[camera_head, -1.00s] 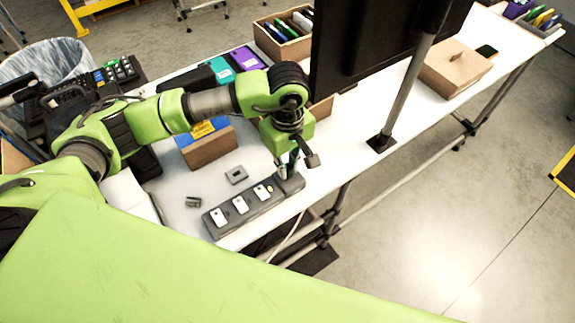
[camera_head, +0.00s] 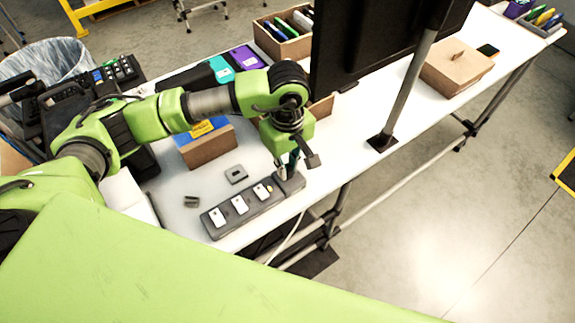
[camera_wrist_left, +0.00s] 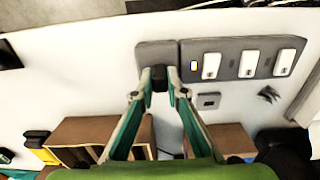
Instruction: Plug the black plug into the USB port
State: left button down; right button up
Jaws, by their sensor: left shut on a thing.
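My left gripper (camera_head: 287,174) points down at the right end of a dark grey strip on the white table. In the left wrist view, its teal fingers (camera_wrist_left: 160,82) are shut on a small black plug (camera_wrist_left: 159,76). The plug is at the near edge of a plain grey end block (camera_wrist_left: 157,52); I cannot tell whether it is in a port there. The grey strip (camera_head: 228,221) carries white plates with slots and a small yellow light; it also shows in the left wrist view (camera_wrist_left: 228,63). My right gripper is not in view.
A small grey block with a slot (camera_head: 236,174) and a small dark piece (camera_head: 191,202) lie behind the strip. A cardboard box (camera_head: 207,150) stands farther back. A black monitor (camera_head: 350,50) and its pole (camera_head: 408,85) stand to the right. The table's front edge is close.

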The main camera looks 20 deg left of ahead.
pick_arm(q)
jog(key=shift+f, duration=0.3)
jog(key=c, duration=1.9)
grip_release()
notch_tip(320, 180, up, 12)
jog(key=shift+r, duration=0.1)
